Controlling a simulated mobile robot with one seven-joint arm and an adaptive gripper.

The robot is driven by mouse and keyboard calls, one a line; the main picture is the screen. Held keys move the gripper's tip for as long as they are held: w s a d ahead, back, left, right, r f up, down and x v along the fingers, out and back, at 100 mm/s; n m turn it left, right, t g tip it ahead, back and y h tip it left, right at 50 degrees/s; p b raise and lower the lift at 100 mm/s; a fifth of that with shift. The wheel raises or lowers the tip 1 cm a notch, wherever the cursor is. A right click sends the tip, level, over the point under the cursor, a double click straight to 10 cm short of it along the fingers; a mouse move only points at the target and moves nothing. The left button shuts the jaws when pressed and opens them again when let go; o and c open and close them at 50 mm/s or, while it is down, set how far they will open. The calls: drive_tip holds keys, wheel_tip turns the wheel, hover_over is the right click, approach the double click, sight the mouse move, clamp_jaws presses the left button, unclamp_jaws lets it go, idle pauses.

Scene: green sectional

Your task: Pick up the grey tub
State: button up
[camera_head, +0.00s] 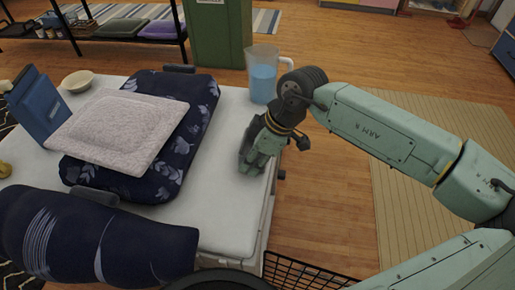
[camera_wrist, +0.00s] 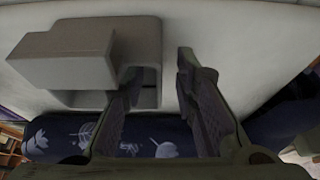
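The grey tub (camera_wrist: 88,50) is in the upper left of the wrist view, a boxy shape with a block-like part jutting out and an opening at its lower right. In the head view the grey tub (camera_head: 246,139) is mostly hidden behind my gripper (camera_head: 258,163), near the right edge of the white table. In the wrist view my gripper (camera_wrist: 158,68) is open. Its left finger overlaps the tub's opening and its right finger is outside, with the tub's right wall between them. I cannot tell whether either finger touches the tub.
A pitcher of blue liquid (camera_head: 263,80) stands close behind my gripper. A dark armrest-like cushion (camera_head: 95,240) is in front.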

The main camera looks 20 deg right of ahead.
clamp_jaws()
drive_tip(key=shift+r, duration=0.1)
idle(0.4)
wheel_tip(320, 180, up, 10)
drive_tip(key=shift+f+b, duration=0.1)
drive_tip(key=shift+b, duration=0.25)
idle(0.5)
drive_tip(key=shift+d, duration=0.15)
